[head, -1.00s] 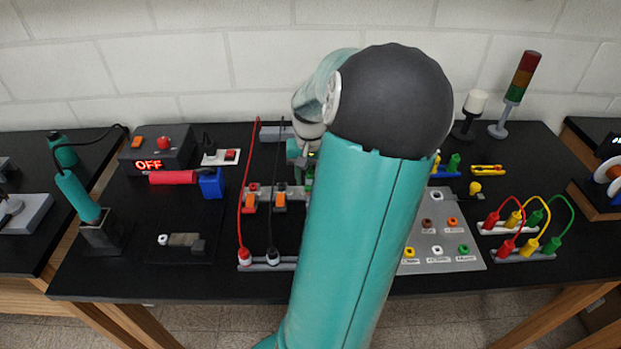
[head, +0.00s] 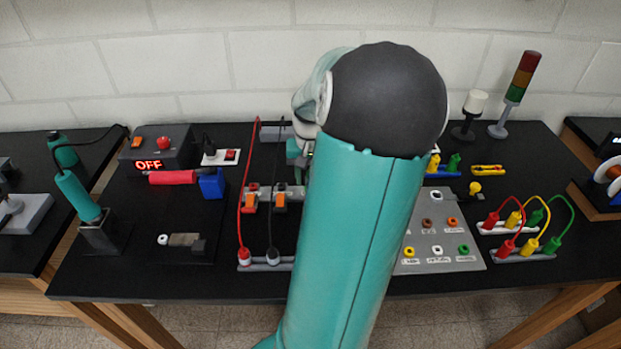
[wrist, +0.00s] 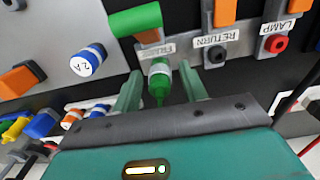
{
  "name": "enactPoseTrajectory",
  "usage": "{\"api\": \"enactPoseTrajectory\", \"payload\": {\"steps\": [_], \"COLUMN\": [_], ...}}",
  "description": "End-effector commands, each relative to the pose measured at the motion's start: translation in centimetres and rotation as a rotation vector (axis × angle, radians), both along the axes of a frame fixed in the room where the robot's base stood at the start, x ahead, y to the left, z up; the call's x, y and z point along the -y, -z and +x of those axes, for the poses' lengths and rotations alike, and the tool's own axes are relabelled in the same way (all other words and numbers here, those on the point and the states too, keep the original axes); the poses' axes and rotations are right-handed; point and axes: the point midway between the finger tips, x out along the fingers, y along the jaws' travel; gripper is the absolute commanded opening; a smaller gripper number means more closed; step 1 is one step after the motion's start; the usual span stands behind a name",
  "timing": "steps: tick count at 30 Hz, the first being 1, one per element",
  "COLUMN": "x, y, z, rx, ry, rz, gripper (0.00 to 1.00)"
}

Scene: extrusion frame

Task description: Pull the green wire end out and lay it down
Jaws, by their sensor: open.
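In the wrist view the green wire end (wrist: 159,78), a green plug with a pale band, sits at the panel under a small white label. My gripper (wrist: 159,84) is open, with one teal finger on each side of the plug. I see gaps between the fingers and the plug. The plug's lower part runs down toward the gripper body, where the rest of the wire is hidden. In the head view my arm covers the gripper and this wire end.
Nearby in the wrist view are a green block (wrist: 137,21), a blue fuse-like cylinder (wrist: 88,60) marked 2A, and red (wrist: 276,44) and black (wrist: 216,56) sockets. In the head view a red lead (head: 241,200) and the grey socket panel (head: 438,262) flank my arm.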

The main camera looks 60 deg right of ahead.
Motion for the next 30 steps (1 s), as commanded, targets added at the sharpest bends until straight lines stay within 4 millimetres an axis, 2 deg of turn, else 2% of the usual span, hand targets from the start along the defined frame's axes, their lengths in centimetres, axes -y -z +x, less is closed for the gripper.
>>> {"api": "enactPoseTrajectory", "payload": {"steps": [10, 11, 17, 30], "x": [0.02, 0.01, 0.01, 0.04], "y": [0.01, 0.01, 0.0, -0.88], "z": [-0.01, -0.02, -0.03, -0.04], "rx": [0.0, 0.0, 0.0, 0.0], "ry": [-0.001, -0.001, 0.0, 0.002], "rz": [0.0, 0.0, 0.0, -0.001], "gripper": [0.43, 0.39, 0.0, 0.0]}}
